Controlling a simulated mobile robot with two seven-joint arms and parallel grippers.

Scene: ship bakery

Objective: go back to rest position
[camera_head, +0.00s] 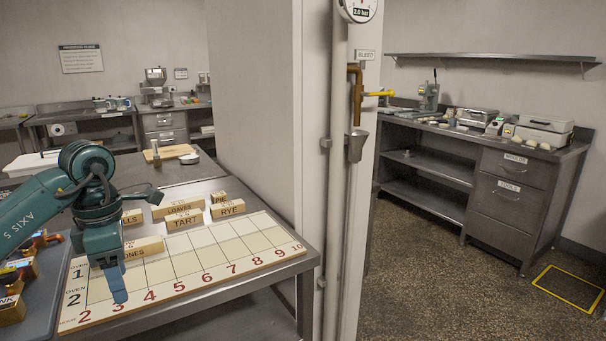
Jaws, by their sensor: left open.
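My left gripper (118,283) is open and empty, with its blue fingers pointing down over the left part of a cream numbered board (235,245). The board lies on a metal table and has rows marked 1 and 2 and columns numbered up to 10. I cannot tell whether the fingertips touch the board. A wooden block ending in "ONES" (143,247) lies at the board's back edge, just right of the gripper. Behind the board are blocks marked TART (185,219), RYE (229,208) and LOAVES (178,206). A block ending in "LLS" (132,217) is partly hidden by my arm.
A wall post with a pipe and gauge (358,10) stands right of the table. A metal workbench (480,150) stands along the right wall. The floor (450,290) in front of it is clear.

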